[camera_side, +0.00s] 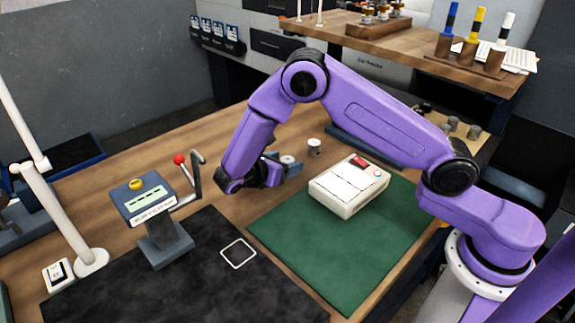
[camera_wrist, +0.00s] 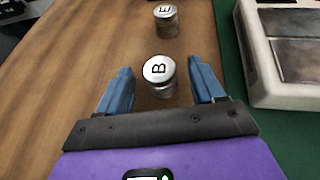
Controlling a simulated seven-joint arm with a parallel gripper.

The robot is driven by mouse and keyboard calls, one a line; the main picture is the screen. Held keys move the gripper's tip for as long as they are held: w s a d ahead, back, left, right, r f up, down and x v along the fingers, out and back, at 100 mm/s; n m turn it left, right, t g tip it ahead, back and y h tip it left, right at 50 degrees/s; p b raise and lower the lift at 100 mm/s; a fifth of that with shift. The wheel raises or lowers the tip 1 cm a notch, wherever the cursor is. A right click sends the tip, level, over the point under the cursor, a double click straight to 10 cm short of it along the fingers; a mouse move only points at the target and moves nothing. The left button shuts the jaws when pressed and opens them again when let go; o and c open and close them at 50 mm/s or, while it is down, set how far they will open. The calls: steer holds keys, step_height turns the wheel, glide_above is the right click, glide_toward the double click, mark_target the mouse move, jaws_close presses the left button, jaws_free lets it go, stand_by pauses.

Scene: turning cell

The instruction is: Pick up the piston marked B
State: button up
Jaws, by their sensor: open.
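The piston marked B (camera_wrist: 158,70) is a short silver cylinder with a black letter on its top. In the wrist view it stands on the wooden table between the two blue fingers of my gripper (camera_wrist: 160,85). The fingers are open, with a gap on either side of the piston.
A white box (camera_side: 349,186) with a red display sits on the green mat (camera_side: 320,255), right of the pistons. A control stand with a red-knobbed lever (camera_side: 180,160) is to the left. A black mat (camera_side: 190,285) with a white square outline lies in front.

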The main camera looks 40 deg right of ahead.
mark_target(291, 160)
steer(key=shift+x, duration=1.9)
steer(key=c, duration=1.1)
steer(key=shift+r, duration=0.1)
